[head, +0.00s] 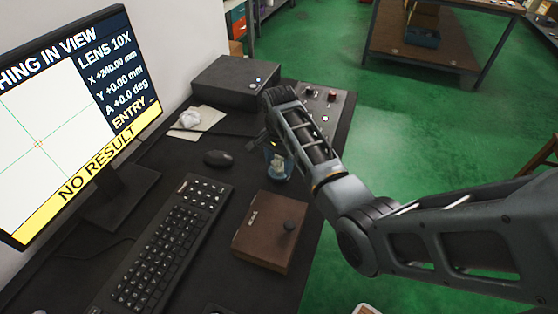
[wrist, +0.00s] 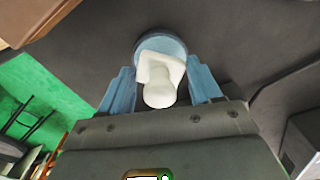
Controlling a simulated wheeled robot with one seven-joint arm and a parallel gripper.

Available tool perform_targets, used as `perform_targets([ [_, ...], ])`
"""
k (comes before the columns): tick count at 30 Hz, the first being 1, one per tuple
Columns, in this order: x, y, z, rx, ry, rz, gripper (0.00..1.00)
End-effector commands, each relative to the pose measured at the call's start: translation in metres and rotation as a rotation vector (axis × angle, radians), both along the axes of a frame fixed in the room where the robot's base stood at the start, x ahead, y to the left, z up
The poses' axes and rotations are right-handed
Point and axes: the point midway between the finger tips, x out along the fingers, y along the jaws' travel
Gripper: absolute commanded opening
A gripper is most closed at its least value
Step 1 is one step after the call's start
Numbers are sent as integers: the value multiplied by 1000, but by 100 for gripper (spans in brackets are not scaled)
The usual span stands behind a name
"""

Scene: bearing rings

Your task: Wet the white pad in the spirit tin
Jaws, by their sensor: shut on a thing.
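The white pad (wrist: 160,72), with a rounded knob towards the camera, is between the pale blue fingers of my gripper (wrist: 160,85) in the wrist view. My gripper is shut on it. The round blue spirit tin (wrist: 174,45) is directly beyond the pad, which covers much of its opening. In the head view the tin (head: 279,168) stands on the dark desk below the end of my arm, with white showing at its mouth. My gripper (head: 273,148) is mostly hidden there. I cannot tell whether the pad touches the bottom or the liquid.
A brown box with a dark knob (head: 270,232) lies in front of the tin. A mouse (head: 217,158) and keyboard (head: 165,237) are to the left. A dark grey box (head: 236,82) and control panel (head: 325,104) stand behind. Crumpled white stuff (head: 190,117) lies on paper.

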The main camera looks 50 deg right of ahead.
Motion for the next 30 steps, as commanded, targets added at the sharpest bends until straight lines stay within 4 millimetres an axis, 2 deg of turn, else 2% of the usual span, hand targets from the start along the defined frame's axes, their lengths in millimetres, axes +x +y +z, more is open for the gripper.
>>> perform_targets([
  [30,0,0,-7,0,0,0,39],
])
